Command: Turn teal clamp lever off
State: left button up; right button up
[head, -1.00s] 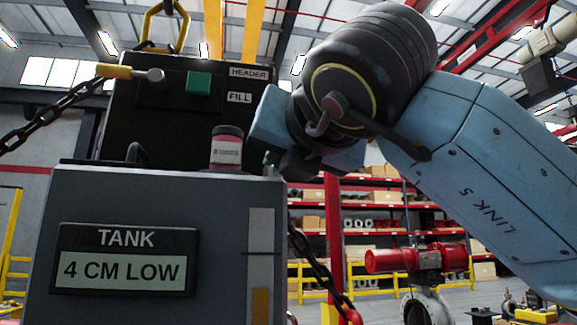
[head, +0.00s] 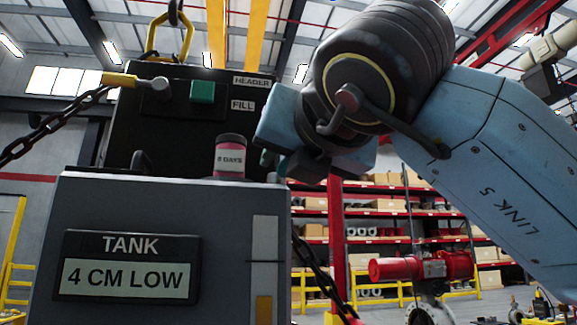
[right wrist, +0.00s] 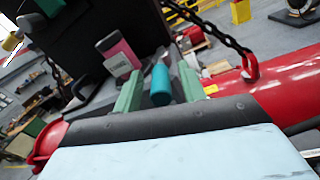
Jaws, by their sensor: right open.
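The teal clamp lever shows in the right wrist view as a rounded teal cylinder (right wrist: 161,85). My right gripper (right wrist: 160,90) is open, with one green finger on each side of the lever; I cannot tell whether either touches it. In the head view my right gripper (head: 292,163) is beside the right edge of the black panel, above the tank's top right corner. There the lever is mostly or wholly hidden by the gripper; a small teal bit shows, but I cannot tell whether it is lever or finger. My left gripper is not in view.
A pink jar (head: 230,158) labelled "6 DAYS" stands on the grey tank (head: 215,205), left of my gripper. The black panel (head: 150,135) behind carries a green block (head: 202,91) and a yellow-handled lever (head: 122,80). A dark chain (head: 318,270) hangs at the tank's right.

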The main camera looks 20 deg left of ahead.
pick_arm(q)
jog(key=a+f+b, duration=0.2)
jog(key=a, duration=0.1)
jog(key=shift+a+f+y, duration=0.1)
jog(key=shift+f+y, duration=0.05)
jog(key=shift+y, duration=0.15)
pick_arm(e)
jog(key=v, duration=1.2)
